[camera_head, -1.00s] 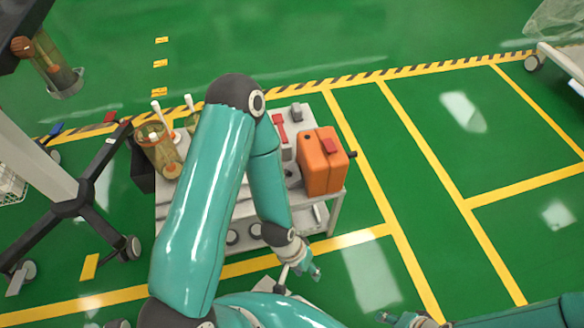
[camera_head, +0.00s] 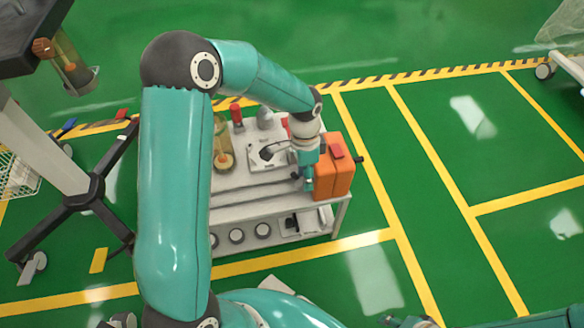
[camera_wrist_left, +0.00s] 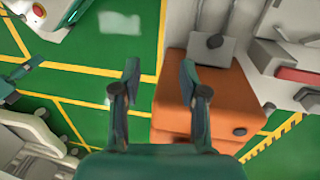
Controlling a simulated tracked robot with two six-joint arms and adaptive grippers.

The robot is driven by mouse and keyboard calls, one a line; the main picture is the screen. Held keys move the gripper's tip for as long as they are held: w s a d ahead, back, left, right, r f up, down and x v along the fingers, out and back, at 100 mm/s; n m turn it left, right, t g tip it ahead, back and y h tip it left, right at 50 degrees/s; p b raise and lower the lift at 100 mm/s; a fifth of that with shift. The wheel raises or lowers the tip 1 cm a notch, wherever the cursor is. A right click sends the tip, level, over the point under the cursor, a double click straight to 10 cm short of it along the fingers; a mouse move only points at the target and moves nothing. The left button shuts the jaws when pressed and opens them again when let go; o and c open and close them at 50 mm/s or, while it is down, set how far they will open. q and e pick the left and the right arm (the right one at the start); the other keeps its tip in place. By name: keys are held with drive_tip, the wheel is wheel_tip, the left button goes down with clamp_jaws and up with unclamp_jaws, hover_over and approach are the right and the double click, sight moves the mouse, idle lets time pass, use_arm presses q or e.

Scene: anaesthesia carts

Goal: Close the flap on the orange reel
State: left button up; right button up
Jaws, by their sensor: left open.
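The orange reel (camera_head: 342,180) is a box-like orange body at the right end of the cart, with a red piece (camera_head: 337,152) on top and a dark knob at its right side. My left gripper (camera_head: 308,184) is open and empty, close by the reel's left side. In the left wrist view, the left gripper (camera_wrist_left: 160,85) has its fingers apart. One finger covers part of the orange reel (camera_wrist_left: 222,100); touching cannot be told. I cannot make out the flap for sure. My right gripper (camera_head: 392,320) shows only partly at the bottom edge.
The white cart (camera_head: 250,208) also carries an amber container (camera_head: 223,150) and a red-capped item (camera_head: 236,114). A black wheeled stand (camera_head: 85,200) is at left. Green floor with yellow lines is free at right.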

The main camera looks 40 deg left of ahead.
use_arm(q)
wheel_tip(320, 180, up, 10)
drive_tip(key=f+t+y, duration=0.1)
hover_over(294, 173)
wheel_tip(294, 173, down, 16)
drive_tip(key=b, duration=0.5)
drive_tip(key=shift+b, duration=0.35)
drive_tip(key=shift+c, duration=0.3)
clamp_jaws()
drive_tip(key=shift+a, duration=0.3)
drive_tip(key=shift+d, duration=0.1)
